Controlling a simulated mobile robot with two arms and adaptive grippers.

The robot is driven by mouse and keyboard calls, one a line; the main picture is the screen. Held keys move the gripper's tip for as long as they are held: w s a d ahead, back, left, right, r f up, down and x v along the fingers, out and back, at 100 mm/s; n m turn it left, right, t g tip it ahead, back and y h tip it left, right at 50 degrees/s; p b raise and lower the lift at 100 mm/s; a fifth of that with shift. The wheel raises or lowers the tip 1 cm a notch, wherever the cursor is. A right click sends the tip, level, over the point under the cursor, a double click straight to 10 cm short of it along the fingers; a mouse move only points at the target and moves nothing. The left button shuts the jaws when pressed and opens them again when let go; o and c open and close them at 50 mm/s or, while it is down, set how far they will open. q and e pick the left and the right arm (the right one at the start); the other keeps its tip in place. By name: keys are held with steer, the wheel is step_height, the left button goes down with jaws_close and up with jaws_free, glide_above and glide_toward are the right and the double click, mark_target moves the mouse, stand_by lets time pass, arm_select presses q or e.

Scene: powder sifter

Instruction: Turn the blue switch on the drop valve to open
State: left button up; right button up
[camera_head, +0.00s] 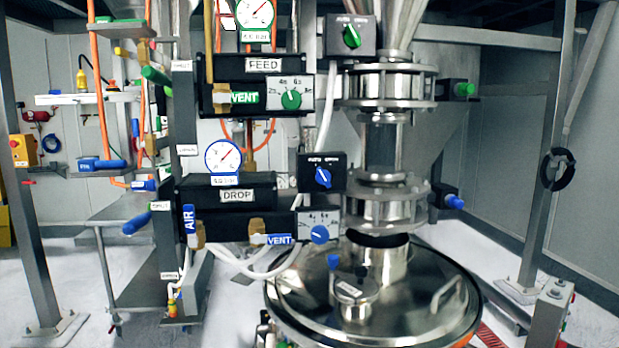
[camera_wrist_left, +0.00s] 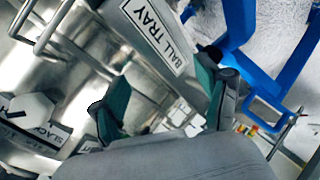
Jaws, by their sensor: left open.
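The blue switch (camera_head: 323,177) sits on the front of a small black box (camera_head: 309,162) with white lettering, in the middle of the head view. It is right of the DROP panel (camera_head: 235,198) and beside the lower steel valve flange (camera_head: 385,205). The lettering is too small to read surely, and the switch's handle looks tilted from upright. My left gripper (camera_wrist_left: 162,90) shows only in the left wrist view. Its green-padded fingers are apart with nothing between them. Neither gripper shows in the head view, and the switch is not in the wrist view.
A blue knob (camera_head: 320,234) on a white dial plate is below the switch. A matching green switch (camera_head: 351,37) is above. A round steel vessel lid (camera_head: 372,295) lies below. A BALL TRAY label (camera_wrist_left: 154,35) and blue frame (camera_wrist_left: 262,60) are near my left gripper.

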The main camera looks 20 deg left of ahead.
arm_select(q)
step_height(320, 180, up, 15)
steer(key=w+n+t+h+p, duration=0.1)
steer(key=w+n+t, duration=0.1)
steer(key=n+t+h+p, duration=0.2)
steer(key=n+t+h, duration=0.1)
steer(key=n+t, duration=0.4)
glide_toward(322, 180)
steer(key=p+x, duration=0.1)
steer(key=x, duration=0.1)
steer(key=p+x, duration=0.1)
steer(key=x, duration=0.2)
steer(key=p+x, duration=0.2)
steer(key=shift+d+r, duration=0.3)
steer(key=shift+r, duration=0.05)
steer(key=shift+w+d+r, duration=0.1)
steer(key=shift+w+d, duration=0.05)
steer(key=shift+w, duration=0.45)
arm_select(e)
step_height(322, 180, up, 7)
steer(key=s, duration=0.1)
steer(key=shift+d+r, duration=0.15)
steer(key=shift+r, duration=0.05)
arm_select(q)
steer(key=shift+c, duration=0.2)
steer(key=c, duration=1.1)
